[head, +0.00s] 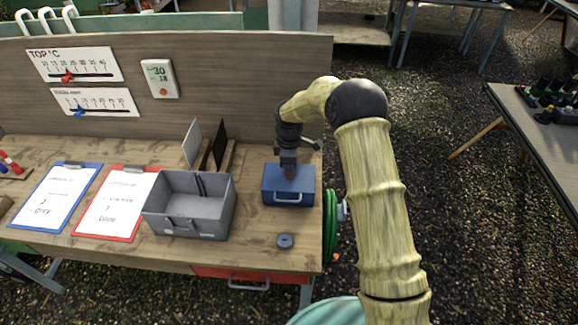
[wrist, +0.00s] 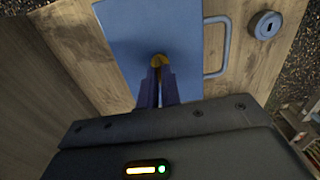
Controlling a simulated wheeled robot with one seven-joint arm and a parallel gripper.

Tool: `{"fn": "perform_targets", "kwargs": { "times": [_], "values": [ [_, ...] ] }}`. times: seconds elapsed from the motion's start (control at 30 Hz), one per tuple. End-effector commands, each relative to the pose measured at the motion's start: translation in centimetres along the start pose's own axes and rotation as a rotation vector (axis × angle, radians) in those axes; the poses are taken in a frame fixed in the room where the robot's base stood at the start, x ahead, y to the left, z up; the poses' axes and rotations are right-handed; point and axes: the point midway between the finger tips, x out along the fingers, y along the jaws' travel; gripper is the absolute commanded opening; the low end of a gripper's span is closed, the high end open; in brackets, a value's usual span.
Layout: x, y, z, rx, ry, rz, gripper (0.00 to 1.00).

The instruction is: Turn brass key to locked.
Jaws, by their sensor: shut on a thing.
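The brass key (wrist: 158,59) shows as a small yellow-gold piece between my fingertips in the wrist view. My gripper (wrist: 158,70) is shut on it, pointing down over the blue box (wrist: 130,25).
A grey open bin (head: 188,222) stands left of the blue box. Clipboards (head: 117,203) lie further left. A wooden back panel (head: 225,70) rises behind, and a green hose coil (head: 330,225) hangs at the bench's right edge. The bench front near the round lock is clear.

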Motion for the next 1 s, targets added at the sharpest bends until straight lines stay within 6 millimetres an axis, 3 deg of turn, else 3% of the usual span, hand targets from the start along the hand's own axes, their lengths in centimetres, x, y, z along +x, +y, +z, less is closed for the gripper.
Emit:
{"fn": "perform_targets", "kwargs": {
  "times": [0.27,0.3,0.4,0.77,1.0],
  "values": [
    [0.0,0.1,0.2,-0.001,-0.003,0.002,0.0],
    [0.0,0.1,0.2,-0.001,-0.003,0.002,0.13],
    [0.0,0.1,0.1,0.0,-0.002,0.002,0.27],
    [-0.4,0.1,0.0,0.0,0.0,0.002,0.27],
    [-3.6,0.1,0.0,0.001,0.001,0.006,0.27]
  ]
}}
